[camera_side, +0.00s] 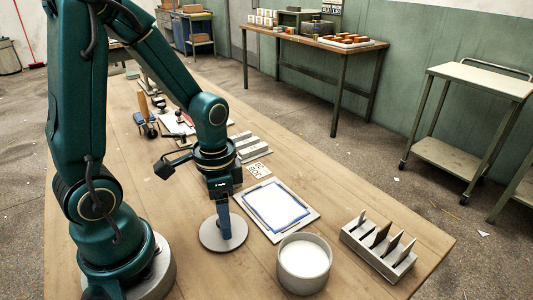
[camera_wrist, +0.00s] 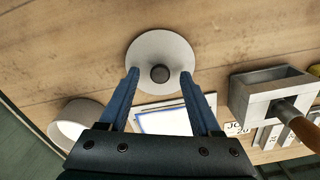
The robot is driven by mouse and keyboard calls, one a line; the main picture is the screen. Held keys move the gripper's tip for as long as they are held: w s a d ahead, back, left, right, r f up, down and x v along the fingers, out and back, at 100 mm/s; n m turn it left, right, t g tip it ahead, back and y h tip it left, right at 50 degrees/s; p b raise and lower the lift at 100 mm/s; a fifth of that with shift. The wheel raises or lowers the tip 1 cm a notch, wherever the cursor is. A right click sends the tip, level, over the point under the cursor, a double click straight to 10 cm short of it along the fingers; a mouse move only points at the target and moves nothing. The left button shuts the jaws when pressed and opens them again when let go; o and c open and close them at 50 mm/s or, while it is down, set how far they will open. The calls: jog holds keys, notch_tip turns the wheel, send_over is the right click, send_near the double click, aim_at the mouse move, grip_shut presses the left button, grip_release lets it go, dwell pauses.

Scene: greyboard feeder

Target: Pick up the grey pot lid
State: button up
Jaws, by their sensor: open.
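The grey pot lid (camera_side: 208,238) is a flat round disc lying on the wooden table. In the wrist view the lid (camera_wrist: 160,47) shows a dark round knob (camera_wrist: 160,73) at its middle. My gripper (camera_side: 226,236) points down over the lid, its blue fingers hiding the knob in the side view. In the wrist view my gripper (camera_wrist: 159,73) is open and empty, with one fingertip on each side of the knob and a gap to each. I cannot tell the exact height of the fingertips above the lid.
A round grey pot (camera_side: 304,275) with a white inside stands right of the lid. A board with a blue-edged white sheet (camera_side: 275,207) lies behind it. A slotted block (camera_side: 378,248) stands at the right. A grey box (camera_wrist: 248,98) with a wooden-handled tool shows in the wrist view.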

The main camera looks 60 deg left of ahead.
grip_shut()
jog(key=shift+r, duration=0.1)
dwell(0.3)
